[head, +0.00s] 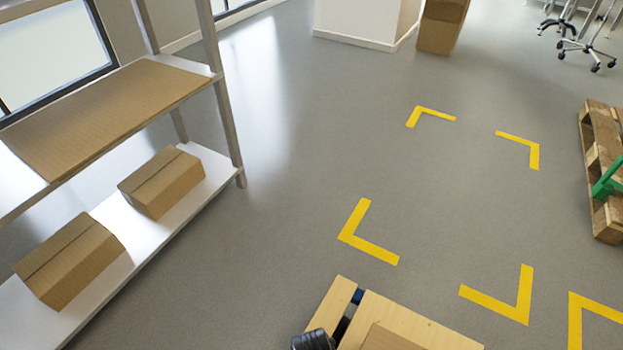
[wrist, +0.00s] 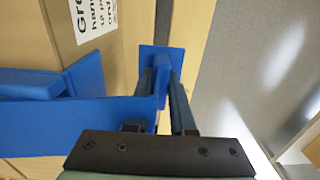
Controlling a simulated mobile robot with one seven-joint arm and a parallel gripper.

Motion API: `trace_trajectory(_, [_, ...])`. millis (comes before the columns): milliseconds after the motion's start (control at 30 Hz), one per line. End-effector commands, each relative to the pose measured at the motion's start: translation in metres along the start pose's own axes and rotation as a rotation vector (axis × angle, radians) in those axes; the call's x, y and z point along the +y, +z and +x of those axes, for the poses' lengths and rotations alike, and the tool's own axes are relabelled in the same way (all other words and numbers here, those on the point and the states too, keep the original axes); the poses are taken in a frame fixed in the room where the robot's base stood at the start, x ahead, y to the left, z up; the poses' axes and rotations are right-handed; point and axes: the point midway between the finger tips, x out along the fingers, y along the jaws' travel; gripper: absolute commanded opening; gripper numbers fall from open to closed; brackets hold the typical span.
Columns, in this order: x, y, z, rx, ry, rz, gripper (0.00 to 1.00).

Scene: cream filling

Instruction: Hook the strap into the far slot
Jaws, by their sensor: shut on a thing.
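The blue strap (wrist: 75,127) runs from the left toward my gripper in the wrist view. Its flat blue end piece (wrist: 149,52) is between my fingertips, and my gripper (wrist: 167,72) is shut on it. The end piece is over or at the dark slot (wrist: 163,15) between two pale wooden boards; I cannot tell how deep it sits. In the head view, a small blue part (head: 357,296) shows in the gap between the boards (head: 410,320). My fingers hide part of the strap's end.
A cardboard box (wrist: 50,35) with a printed label (wrist: 92,15) stands on the boards beside the strap. Grey floor lies right of the boards. A shelf (head: 178,226) with boxes is at the left, a pallet (head: 600,150) at the right. Yellow corner marks are on open floor.

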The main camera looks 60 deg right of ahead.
Motion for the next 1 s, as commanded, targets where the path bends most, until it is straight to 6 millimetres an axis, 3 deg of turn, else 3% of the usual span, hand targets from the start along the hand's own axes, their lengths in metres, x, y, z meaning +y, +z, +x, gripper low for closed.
trace_trajectory(1000, [0.0, 0.0, 0.069, 0.0, 0.0, 0.0, 0.0])
